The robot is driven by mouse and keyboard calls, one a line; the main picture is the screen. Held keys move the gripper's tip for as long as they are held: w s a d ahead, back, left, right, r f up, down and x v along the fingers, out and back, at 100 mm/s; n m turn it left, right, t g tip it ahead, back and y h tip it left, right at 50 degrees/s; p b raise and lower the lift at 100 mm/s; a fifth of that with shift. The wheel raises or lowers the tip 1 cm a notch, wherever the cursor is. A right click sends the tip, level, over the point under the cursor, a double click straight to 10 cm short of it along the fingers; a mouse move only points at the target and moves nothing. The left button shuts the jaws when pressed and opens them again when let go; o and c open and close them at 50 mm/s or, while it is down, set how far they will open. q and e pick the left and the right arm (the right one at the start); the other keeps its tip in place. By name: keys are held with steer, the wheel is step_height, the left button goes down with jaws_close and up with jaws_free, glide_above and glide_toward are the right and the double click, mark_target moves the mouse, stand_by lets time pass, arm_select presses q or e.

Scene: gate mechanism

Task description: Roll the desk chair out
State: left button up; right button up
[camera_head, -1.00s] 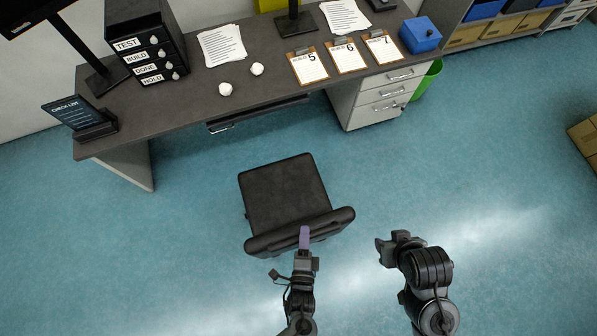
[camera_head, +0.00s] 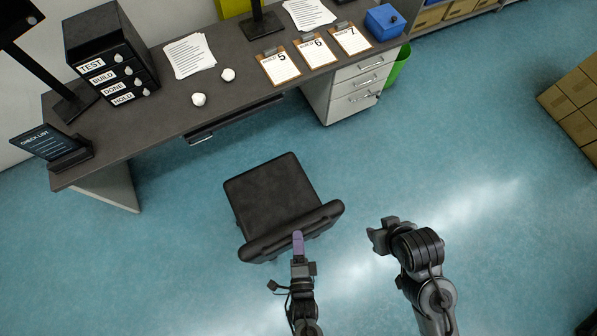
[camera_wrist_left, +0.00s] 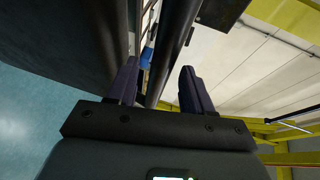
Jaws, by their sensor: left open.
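The black desk chair (camera_head: 268,194) stands on the blue floor in front of the desk, its backrest (camera_head: 292,232) toward me. In the head view my left gripper (camera_head: 298,238) is at the near side of the backrest, its purple finger overlapping the backrest edge. In the left wrist view the left gripper (camera_wrist_left: 160,88) has its two fingers apart, with dark bars showing between and beyond them. I cannot tell whether they touch the chair. My right gripper (camera_head: 376,236) is right of the chair, apart from it; its jaw opening does not show clearly.
The dark desk (camera_head: 165,118) carries a drawer organiser, papers, clipboards and a blue box. White drawers (camera_head: 352,88) stand under its right part, with a green bin (camera_head: 397,66) beside them. Cardboard boxes (camera_head: 577,100) are at the far right. Floor around the chair is clear.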

arm_select(q)
steer(key=s+r+b, duration=0.1)
steer(key=s, duration=0.8)
steer(key=shift+r, duration=0.35)
